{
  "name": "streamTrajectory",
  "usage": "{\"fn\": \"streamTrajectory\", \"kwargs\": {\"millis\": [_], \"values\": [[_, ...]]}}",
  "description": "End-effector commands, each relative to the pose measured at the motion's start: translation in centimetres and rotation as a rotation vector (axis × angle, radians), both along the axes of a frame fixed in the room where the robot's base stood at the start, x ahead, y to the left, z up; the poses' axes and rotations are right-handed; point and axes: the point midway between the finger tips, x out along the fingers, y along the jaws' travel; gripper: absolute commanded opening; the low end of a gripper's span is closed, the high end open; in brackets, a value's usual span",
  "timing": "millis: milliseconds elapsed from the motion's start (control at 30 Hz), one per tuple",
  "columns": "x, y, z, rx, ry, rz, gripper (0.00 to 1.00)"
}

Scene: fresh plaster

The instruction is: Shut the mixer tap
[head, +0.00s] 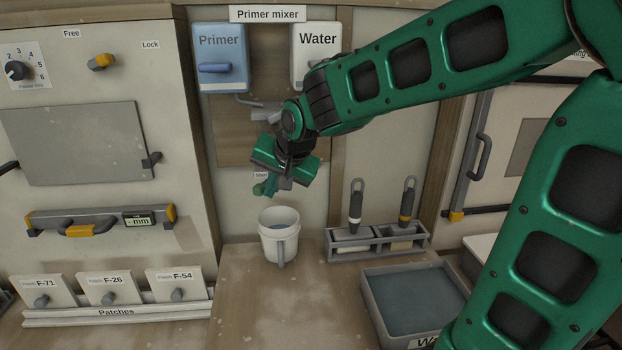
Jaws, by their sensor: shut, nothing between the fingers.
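The primer mixer is on the back wall, with a blue Primer tank (220,58) on the left and a white Water tank (304,50) on the right. Grey pipework (258,102) runs below the tanks and passes behind my arm. My gripper (271,187) points down in front of the mixer's lower part, above the bucket, with its fingers together and nothing visible held. A small label (261,175) shows beside the fingers, too small to read surely. The tap itself is mostly hidden by my gripper, so its position and any contact cannot be told.
A white bucket (268,232) with greyish contents stands on the bench below. Right of it are a rack (345,257) with two brushes and a grey water tray (372,307). Bare bench (265,315) lies in front of the bucket.

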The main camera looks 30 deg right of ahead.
Motion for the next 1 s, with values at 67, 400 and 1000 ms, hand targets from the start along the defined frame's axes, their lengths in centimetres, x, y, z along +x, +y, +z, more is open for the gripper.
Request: {"fn": "streamTrajectory", "kwargs": {"millis": [67, 400, 1000], "values": [[0.1, 0.3, 0.0, -0.001, 0.001, 0.002, 0.0], [0.4, 0.7, 0.0, 0.0, 0.001, 0.004, 0.0], [-0.7, -0.1, 0.0, 0.001, 0.0, 0.008, 0.0]]}}
